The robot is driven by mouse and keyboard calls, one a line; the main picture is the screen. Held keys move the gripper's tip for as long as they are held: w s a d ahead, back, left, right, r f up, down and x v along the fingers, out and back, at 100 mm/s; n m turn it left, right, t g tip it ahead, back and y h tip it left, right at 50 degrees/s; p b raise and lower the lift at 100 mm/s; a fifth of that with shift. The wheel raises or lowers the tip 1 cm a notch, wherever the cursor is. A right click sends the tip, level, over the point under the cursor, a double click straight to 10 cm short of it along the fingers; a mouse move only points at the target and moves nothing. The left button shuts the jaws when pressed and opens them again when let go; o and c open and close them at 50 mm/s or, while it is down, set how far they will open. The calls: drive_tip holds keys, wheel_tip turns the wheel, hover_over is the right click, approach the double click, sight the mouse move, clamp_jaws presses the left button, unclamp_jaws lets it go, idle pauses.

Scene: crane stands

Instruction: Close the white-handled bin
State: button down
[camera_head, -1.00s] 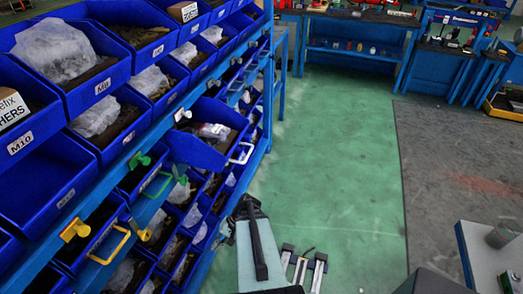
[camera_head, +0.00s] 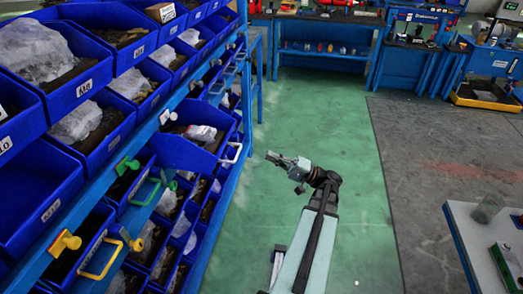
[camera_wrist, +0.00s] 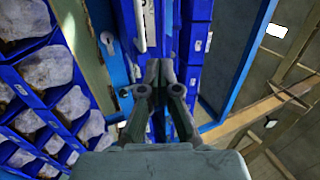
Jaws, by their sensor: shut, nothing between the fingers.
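The white-handled bin (camera_head: 180,152) is a blue bin sticking out of the rack in the head view, with packaged contents inside. Its white handle (camera_head: 233,152) is on the front, facing right. My gripper (camera_head: 271,156) is to the right of this handle, apart from it, pointing left toward the rack. In the wrist view my gripper (camera_wrist: 159,66) has its fingertips together with nothing between them.
Bins with a green handle (camera_head: 146,191) and a yellow handle (camera_head: 102,262) stick out lower left. A yellow knob (camera_head: 65,242) is on the rack rail. Green floor (camera_head: 335,135) is clear to the right. A white table (camera_head: 475,240) stands at lower right.

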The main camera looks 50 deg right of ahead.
sight(236, 141)
drive_tip(key=p+x, duration=0.3)
drive_tip(key=x, duration=1)
drive_tip(key=shift+w, duration=0.1)
drive_tip(key=shift+w+a, duration=0.1)
